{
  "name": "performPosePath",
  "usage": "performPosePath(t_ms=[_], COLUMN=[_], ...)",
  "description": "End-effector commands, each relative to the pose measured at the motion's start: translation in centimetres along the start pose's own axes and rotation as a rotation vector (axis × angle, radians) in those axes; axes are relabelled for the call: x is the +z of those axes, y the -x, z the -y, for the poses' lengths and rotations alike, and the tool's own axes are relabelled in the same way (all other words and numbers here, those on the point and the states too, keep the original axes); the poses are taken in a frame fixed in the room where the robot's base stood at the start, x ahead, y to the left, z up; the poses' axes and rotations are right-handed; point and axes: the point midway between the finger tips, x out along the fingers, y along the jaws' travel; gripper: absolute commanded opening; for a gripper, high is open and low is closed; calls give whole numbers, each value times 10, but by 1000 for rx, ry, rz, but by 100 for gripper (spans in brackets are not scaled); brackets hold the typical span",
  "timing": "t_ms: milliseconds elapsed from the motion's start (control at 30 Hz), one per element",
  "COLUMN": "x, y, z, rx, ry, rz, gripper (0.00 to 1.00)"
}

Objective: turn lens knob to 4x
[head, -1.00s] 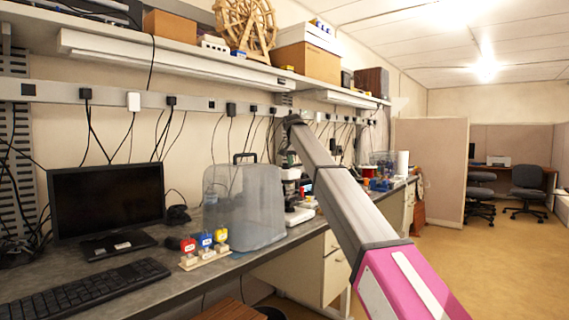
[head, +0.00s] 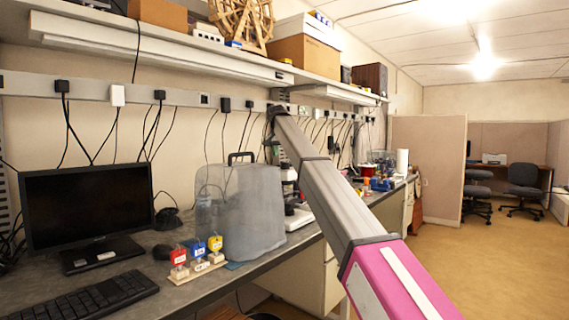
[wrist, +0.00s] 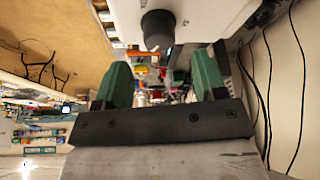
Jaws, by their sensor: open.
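A white and black microscope (head: 297,213) stands on the bench in the head view, partly hidden by the clear plastic case and my arm. In the wrist view, a short black cylinder (wrist: 158,29) sticks out from a white body (wrist: 205,18); I cannot tell whether it is the lens knob or another microscope part. No magnification marking is readable. My gripper (wrist: 160,80) is open, its two green fingers apart with nothing between them. The black cylinder lies beyond the fingertips, near the middle of the gap. In the head view my gripper is mostly hidden near the microscope's top.
A clear plastic case (head: 238,212) stands just left of the microscope. A small stand (head: 197,268) with red, blue and yellow tags is in front of it. A monitor (head: 88,207) and keyboard (head: 80,300) are at left. A shelf (head: 180,55) runs overhead.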

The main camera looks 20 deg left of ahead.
Motion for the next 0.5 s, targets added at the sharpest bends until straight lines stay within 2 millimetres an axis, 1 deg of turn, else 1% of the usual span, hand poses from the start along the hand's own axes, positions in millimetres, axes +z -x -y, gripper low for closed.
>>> performPosePath(t_ms=[33,100,233,333,500], x=[0,0,0,0,0], y=[-12,-24,-42,-50,-52], z=[0,-1,0,0,0], rx=[1,1,0,0,0], ry=[0,0,0,0,0], rz=[1,1,1,0,0], gripper=[64,64,64,64,64])
